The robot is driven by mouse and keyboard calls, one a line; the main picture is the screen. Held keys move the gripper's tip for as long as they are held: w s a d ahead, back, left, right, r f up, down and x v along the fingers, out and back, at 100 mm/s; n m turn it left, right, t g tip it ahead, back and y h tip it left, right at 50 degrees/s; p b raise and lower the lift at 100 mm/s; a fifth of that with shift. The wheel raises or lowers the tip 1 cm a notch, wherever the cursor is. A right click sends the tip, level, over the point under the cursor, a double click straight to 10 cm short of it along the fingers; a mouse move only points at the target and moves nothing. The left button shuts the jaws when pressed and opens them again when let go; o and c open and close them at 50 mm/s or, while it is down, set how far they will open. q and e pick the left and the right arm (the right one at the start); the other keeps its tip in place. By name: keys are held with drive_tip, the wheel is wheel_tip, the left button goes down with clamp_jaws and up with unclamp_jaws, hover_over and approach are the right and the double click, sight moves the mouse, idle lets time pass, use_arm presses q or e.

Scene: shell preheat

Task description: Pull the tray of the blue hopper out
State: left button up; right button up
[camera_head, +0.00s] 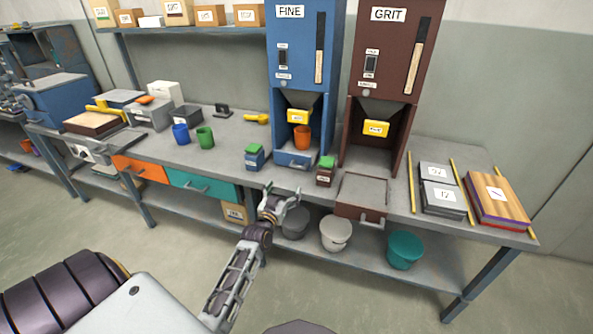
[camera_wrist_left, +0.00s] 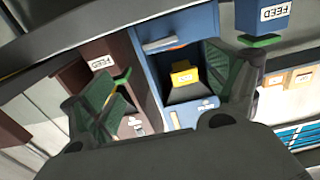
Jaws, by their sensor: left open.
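The blue hopper (camera_head: 297,50) marked FINE stands at the back of the bench. Its blue tray (camera_head: 294,160) sits in at the base, with a handle on its front; the handle also shows in the left wrist view (camera_wrist_left: 165,42). An orange cup (camera_head: 302,137) stands over the tray, under the yellow-labelled spout (camera_head: 297,116). My left gripper (camera_head: 283,192) is open and empty, in front of the bench edge and apart from the tray handle. In the left wrist view its fingers flank the hopper, which appears upside down. My right gripper is not seen.
The brown GRIT hopper (camera_head: 391,50) stands to the right; its tray (camera_head: 362,209) sticks out past the bench edge. A blue green-topped box (camera_head: 254,159) and a brown one (camera_head: 325,173) flank the blue tray. Buckets (camera_head: 336,233) stand on the shelf below.

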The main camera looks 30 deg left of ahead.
use_arm(q)
drive_tip(key=shift+w, duration=0.15)
approach(297, 167)
drive_tip(key=shift+b+x, duration=0.65)
drive_tip(key=shift+x, duration=1.5)
drive_tip(key=shift+w+a, duration=0.1)
drive_tip(key=shift+w, duration=0.55)
drive_tip(key=shift+b+x, duration=0.35)
drive_tip(key=shift+x, duration=1.1)
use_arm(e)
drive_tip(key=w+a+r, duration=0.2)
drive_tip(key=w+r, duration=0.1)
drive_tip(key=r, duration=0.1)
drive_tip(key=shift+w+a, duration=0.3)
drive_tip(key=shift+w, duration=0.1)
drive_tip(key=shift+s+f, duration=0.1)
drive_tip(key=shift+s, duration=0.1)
